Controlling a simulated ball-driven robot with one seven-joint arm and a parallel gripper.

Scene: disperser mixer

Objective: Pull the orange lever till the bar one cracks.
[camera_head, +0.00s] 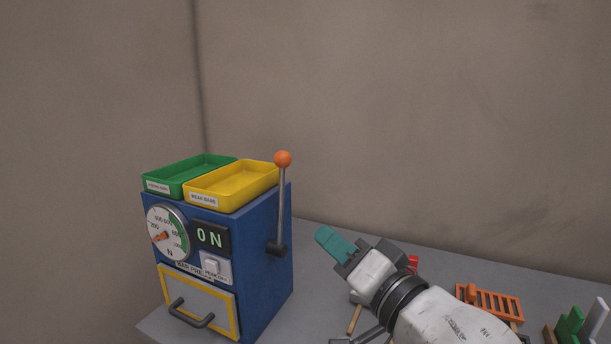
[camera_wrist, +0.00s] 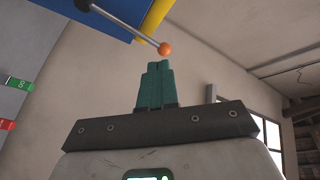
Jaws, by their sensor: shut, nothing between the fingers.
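The lever has an orange ball knob (camera_head: 283,159) on a grey rod. It stands nearly upright on the right side of the blue machine (camera_head: 265,262). My gripper (camera_head: 322,236) has teal fingers and is to the right of the lever rod, below the knob and apart from it. In the wrist view the teal fingers (camera_wrist: 158,66) are together and empty, and the orange knob (camera_wrist: 165,49) appears just beyond their tips. The machine's display (camera_head: 211,237) reads ON. Its round dial (camera_head: 168,233) has a red-orange pointer at the left. I cannot make out any bar in the machine.
A green tray (camera_head: 172,175) and a yellow tray (camera_head: 232,189), labelled weak bars, sit on the machine. A drawer (camera_head: 180,292) with a dark handle is at its front. On the grey table, an orange rack (camera_head: 490,301) and green pieces (camera_head: 568,326) stand at right.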

